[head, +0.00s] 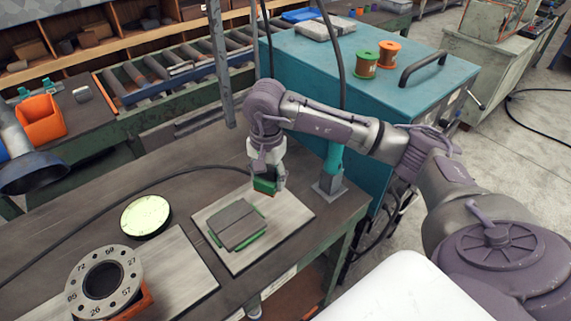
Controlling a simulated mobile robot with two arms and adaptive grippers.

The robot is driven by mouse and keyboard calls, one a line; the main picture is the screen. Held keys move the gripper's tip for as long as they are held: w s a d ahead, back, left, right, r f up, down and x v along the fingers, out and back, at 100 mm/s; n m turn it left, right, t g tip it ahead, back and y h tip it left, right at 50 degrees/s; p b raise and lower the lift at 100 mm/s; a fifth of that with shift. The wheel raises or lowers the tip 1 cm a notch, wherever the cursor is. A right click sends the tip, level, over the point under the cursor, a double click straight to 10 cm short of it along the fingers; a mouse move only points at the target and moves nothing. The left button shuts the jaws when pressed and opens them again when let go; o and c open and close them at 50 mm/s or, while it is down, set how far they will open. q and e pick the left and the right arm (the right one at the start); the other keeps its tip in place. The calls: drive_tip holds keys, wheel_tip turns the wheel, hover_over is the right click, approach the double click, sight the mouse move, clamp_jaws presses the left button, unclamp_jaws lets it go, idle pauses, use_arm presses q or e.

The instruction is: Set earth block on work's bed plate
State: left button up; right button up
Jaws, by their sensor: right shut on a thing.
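My right gripper (267,182) is shut on a small green block (263,187), which looks like the earth block. They are over or at the far corner of a pale metal plate (285,220); I cannot tell whether the block touches it. A dark cable runs from the left across the bench towards the block. The flanged pipe (104,281), a grey numbered ring on an orange support, stands on another pale metal plate (180,275) at the lower left, likely the work's bed plate. My left gripper is not in view.
A teal holder (335,158) stands on the bench's right edge. A blue-rimmed hood (30,172) hangs at left. A teal cabinet (310,80) stands behind.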

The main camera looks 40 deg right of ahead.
drive_tip(key=w+d+f+m, duration=0.3)
drive_tip(key=d+m, duration=0.2)
drive_tip(key=b, duration=0.3)
hover_over(280, 198)
drive_tip(key=shift+w+f, duration=0.1)
drive_tip(key=shift+f, duration=2.1)
drive_tip(key=shift+f+b, duration=0.8)
drive_tip(key=shift+f+b, duration=0.65)
drive_tip(key=shift+b, duration=0.05)
drive_tip(key=o, duration=1.2)
drive_tip(key=shift+o, duration=0.2)
drive_tip(key=shift+f, duration=0.1)
